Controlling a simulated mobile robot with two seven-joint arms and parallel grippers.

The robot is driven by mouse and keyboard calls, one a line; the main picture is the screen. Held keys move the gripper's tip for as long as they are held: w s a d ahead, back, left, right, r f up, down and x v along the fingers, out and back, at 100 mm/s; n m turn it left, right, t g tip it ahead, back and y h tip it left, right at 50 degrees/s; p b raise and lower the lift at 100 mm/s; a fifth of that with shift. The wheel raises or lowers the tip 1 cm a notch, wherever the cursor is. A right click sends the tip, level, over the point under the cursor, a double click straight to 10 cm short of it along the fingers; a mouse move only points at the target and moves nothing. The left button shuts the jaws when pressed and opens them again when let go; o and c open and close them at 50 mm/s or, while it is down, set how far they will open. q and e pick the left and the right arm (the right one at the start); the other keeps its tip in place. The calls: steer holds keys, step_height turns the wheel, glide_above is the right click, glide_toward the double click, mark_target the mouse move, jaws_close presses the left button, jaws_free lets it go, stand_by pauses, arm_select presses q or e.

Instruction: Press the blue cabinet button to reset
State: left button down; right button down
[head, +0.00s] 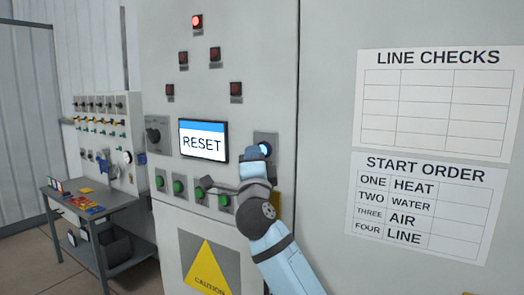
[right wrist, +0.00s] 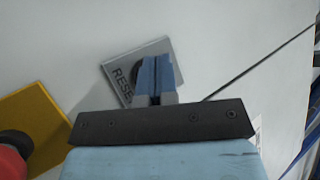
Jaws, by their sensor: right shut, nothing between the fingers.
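The blue reset button (head: 266,148) sits on a small grey plate on the cabinet front, right of the screen reading "RESET" (head: 203,144). My right gripper (head: 252,153) is shut and empty, its fingertips right at the button and partly covering it. In the right wrist view the shut fingers (right wrist: 156,75) lie over the grey plate (right wrist: 117,72) with the letters "RESE" showing. The button itself is mostly hidden there behind the fingers, with a dark ring edge beside them. I cannot tell whether the fingertips touch it. My left gripper is not in view.
A red knob (right wrist: 10,158) on a yellow plate (right wrist: 38,112) is close by at the left in the wrist view. Several green buttons (head: 178,187) line the cabinet below the screen. One red lamp (head: 197,21) at the top is lit. A workbench (head: 112,208) stands at the left.

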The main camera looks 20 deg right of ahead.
steer(key=shift+w+d+p, duration=0.25)
steer(key=shift+d+p, duration=0.05)
steer(key=shift+p, duration=0.1)
stand_by(0.6)
steer(key=shift+s+a+p, duration=0.55)
steer(key=shift+a, duration=0.1)
